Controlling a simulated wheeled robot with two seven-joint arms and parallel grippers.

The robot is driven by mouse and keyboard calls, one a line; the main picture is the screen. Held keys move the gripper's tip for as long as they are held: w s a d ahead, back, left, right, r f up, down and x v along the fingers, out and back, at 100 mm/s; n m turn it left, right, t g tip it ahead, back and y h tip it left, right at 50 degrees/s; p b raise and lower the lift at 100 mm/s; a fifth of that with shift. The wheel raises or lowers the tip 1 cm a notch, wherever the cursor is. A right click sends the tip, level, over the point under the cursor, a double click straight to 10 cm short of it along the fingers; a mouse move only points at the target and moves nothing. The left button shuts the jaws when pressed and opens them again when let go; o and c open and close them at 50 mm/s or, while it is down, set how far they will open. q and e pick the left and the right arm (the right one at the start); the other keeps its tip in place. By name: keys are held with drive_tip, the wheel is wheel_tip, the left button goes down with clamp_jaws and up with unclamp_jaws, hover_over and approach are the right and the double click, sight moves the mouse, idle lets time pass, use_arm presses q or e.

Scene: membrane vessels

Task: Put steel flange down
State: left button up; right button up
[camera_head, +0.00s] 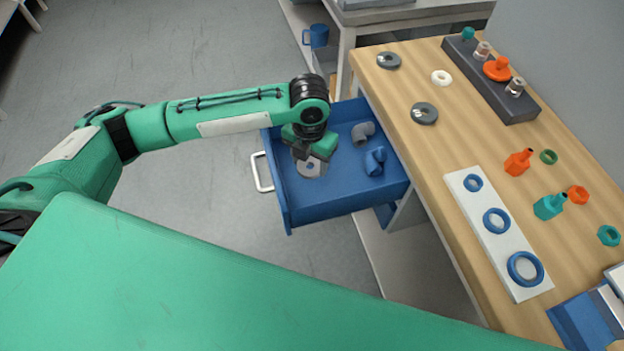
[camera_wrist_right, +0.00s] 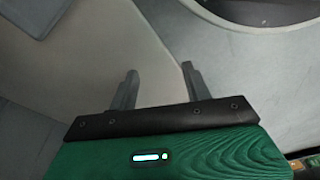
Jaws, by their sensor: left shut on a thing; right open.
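The steel flange (camera_head: 307,167) is a grey disc with a central hole, seen in the head view at the left part of the open blue drawer (camera_head: 300,207). My left gripper (camera_head: 311,155) is shut on the flange, over the drawer. I cannot tell whether the flange touches the drawer floor. My right gripper (camera_wrist_right: 160,88) is open and empty in the right wrist view.
A grey elbow fitting (camera_head: 362,132) and a blue fitting (camera_head: 375,161) lie in the drawer's right part. The wooden bench (camera_head: 455,150) beside it holds dark grey rings (camera_head: 424,113), a white board (camera_head: 500,235) with blue rings, and several small fittings.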

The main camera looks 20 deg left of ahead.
use_arm(q)
hover_over(310, 188)
wheel_tip(310, 188, down, 4)
drive_tip(key=shift+f, duration=0.8)
wheel_tip(310, 188, down, 3)
drive_tip(key=shift+f+b, duration=0.2)
drive_tip(key=shift+b, duration=0.1)
drive_tip(key=shift+f, duration=0.1)
drive_tip(key=o, duration=1.2)
drive_tip(key=shift+f, duration=0.1)
drive_tip(key=shift+c, duration=0.2)
drive_tip(key=shift+r, duration=0.2)
wheel_tip(310, 188, up, 4)
drive_tip(key=shift+r, duration=0.1)
wheel_tip(310, 188, up, 8)
drive_tip(key=shift+p, duration=0.4)
use_arm(e)
drive_tip(key=shift+s+f, duration=0.2)
drive_tip(key=shift+f, duration=0.1)
drive_tip(key=shift+w+a+r, duration=0.1)
drive_tip(key=shift+w+r, duration=0.05)
drive_tip(key=shift+r, duration=0.05)
